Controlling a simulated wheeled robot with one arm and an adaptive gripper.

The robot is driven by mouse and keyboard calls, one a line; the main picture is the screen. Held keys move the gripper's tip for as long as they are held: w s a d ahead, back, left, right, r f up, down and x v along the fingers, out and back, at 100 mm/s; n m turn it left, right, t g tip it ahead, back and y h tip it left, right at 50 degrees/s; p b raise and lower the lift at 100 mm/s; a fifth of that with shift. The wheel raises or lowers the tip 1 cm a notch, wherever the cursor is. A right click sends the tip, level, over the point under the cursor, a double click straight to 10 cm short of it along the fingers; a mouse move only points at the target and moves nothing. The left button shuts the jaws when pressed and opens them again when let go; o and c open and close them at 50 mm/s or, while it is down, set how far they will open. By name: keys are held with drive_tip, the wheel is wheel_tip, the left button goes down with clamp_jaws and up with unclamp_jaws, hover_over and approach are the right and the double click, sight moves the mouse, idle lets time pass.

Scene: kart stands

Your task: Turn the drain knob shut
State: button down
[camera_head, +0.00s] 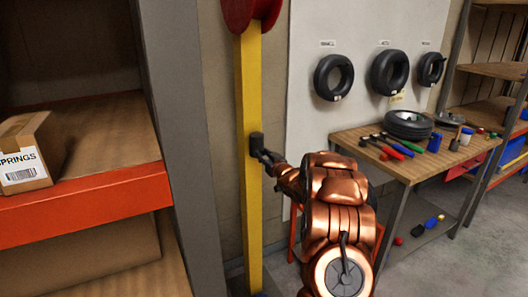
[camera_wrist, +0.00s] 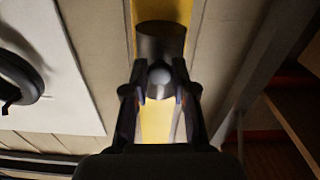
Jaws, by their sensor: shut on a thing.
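The knob (camera_head: 257,141) is a dark grey cylinder on the side of a yellow upright post (camera_head: 252,200). My gripper (camera_head: 267,157) reaches it from the right at the end of my copper-coloured arm. In the wrist view the dark knob (camera_wrist: 161,45) stands out from the yellow post, with a lighter round end between my gripper's fingers (camera_wrist: 160,92). The fingers are closed on the knob from both sides. The knob's turn position cannot be told from these views.
A shelf unit (camera_head: 90,205) with an orange edge and a cardboard springs box (camera_head: 25,150) stands at the left. At the right, a wooden workbench (camera_head: 425,163) holds tools and a tyre (camera_head: 408,124). Several tyres hang on a white board (camera_head: 310,110). A red reel (camera_head: 250,12) tops the post.

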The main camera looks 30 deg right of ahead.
drive_tip(key=shift+f+m, duration=0.1)
drive_tip(key=shift+m, duration=0.5)
drive_tip(key=c, duration=0.9)
unclamp_jaws()
drive_tip(key=shift+s, duration=0.2)
drive_tip(key=shift+s+a, duration=0.15)
drive_tip(key=shift+s, duration=1.8)
drive_tip(key=shift+s+a, duration=0.2)
drive_tip(key=shift+s, duration=1.75)
drive_tip(key=shift+s+a, duration=0.15)
drive_tip(key=shift+s, duration=1.8)
